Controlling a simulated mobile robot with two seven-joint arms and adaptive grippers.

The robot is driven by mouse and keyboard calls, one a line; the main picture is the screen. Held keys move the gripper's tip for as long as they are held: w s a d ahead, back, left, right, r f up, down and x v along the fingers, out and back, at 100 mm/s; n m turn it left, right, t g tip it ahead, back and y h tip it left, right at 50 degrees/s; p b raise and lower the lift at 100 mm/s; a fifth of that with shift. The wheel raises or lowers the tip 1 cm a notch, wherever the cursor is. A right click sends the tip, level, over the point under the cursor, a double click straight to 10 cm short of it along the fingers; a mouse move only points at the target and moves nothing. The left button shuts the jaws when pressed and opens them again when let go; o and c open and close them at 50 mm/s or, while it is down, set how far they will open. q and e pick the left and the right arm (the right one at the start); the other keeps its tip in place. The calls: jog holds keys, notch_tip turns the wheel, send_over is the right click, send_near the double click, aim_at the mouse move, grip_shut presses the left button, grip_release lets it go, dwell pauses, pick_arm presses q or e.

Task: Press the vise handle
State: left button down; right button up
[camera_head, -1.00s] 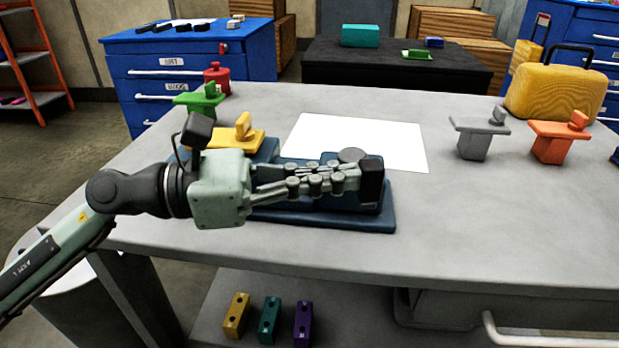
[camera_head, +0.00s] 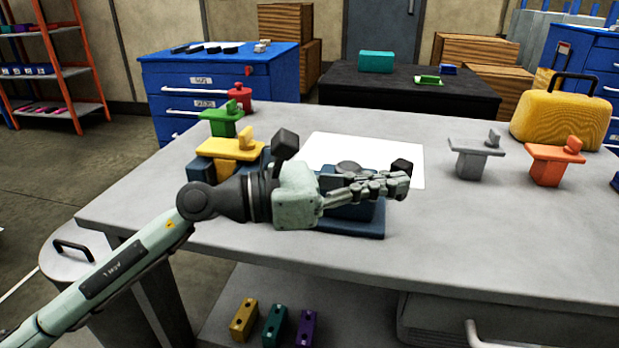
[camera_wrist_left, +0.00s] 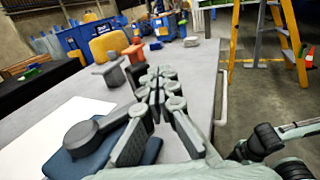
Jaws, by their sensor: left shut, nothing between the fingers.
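The vise has a dark blue base (camera_head: 352,228) at the table's front edge, largely hidden behind my left arm. Its grey round hub (camera_head: 348,167) shows above my fingers; in the left wrist view the hub (camera_wrist_left: 83,137) has a bar running toward my fingers. A black block (camera_head: 402,165), seemingly the handle's end, stands by my fingertips and also beyond the fingers in the left wrist view (camera_wrist_left: 138,75). My left gripper (camera_head: 400,185) is shut and empty, pointing right across the vise. I cannot tell whether it touches the handle.
A yellow part (camera_head: 232,148), a green part (camera_head: 222,122) and a red part (camera_head: 240,95) stand at the left. A white sheet (camera_head: 385,155) lies behind the vise. Grey (camera_head: 474,160) and orange (camera_head: 552,165) parts and a yellow case (camera_head: 562,120) stand right. The table's front right is clear.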

pick_arm(q)
jog(key=w+d, duration=0.2)
jog(key=d, duration=0.1)
jog(key=shift+d, duration=0.2)
pick_arm(e)
jog(key=shift+s+d+r, duration=0.15)
jog(key=shift+d+r, duration=0.15)
jog(key=shift+r, duration=0.1)
jog(key=shift+a, duration=0.1)
dwell(0.3)
